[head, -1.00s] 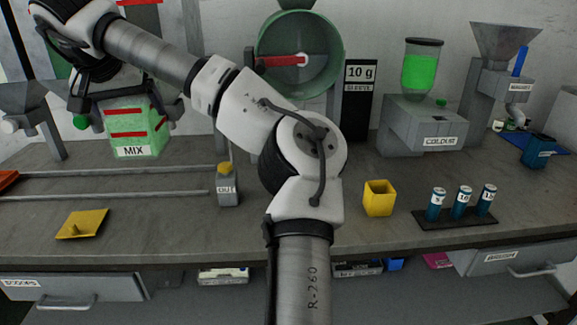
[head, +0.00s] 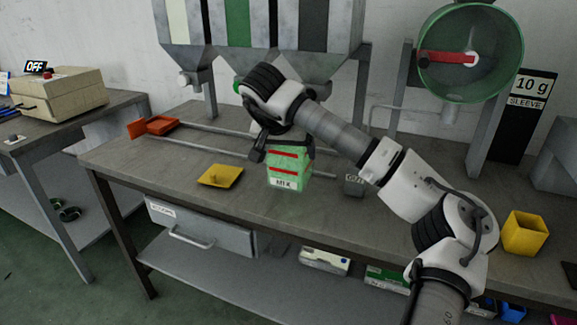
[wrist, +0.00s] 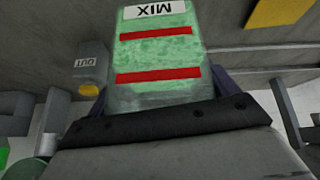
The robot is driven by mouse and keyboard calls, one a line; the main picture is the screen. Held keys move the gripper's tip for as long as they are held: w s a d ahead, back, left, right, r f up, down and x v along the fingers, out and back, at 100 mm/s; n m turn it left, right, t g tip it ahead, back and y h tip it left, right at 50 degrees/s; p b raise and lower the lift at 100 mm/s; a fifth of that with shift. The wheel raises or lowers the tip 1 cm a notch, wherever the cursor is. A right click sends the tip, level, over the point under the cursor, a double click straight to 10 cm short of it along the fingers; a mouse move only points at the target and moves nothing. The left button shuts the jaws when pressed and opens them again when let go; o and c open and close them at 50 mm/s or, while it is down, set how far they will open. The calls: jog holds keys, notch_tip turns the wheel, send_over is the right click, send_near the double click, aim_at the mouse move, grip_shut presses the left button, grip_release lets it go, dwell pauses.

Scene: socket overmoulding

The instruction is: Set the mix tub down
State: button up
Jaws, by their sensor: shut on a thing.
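The mix tub (head: 290,166) is a translucent green box with red bands and a MIX label. My gripper (head: 284,146) is shut on it from above and behind, and the tub looks upright. In the head view it is over the front part of the workbench (head: 130,150), between the yellow square lid (head: 220,176) and the grey OUT block (head: 354,186). I cannot tell whether its base touches the bench. In the wrist view the tub (wrist: 158,45) sits between the fingers of my gripper (wrist: 158,95), its label upside down.
Two rails (head: 210,147) run along the bench behind the tub, with an orange tray (head: 155,126) at their left end. Grey hoppers (head: 310,65) stand behind. A yellow open box (head: 525,233) is at the right. Bare bench lies left of the yellow lid.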

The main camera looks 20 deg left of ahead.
aim_at(288, 165)
jog(key=shift+f, duration=2)
jog(key=shift+f, duration=0.2)
jog(key=o, duration=1.3)
jog(key=shift+c, duration=0.2)
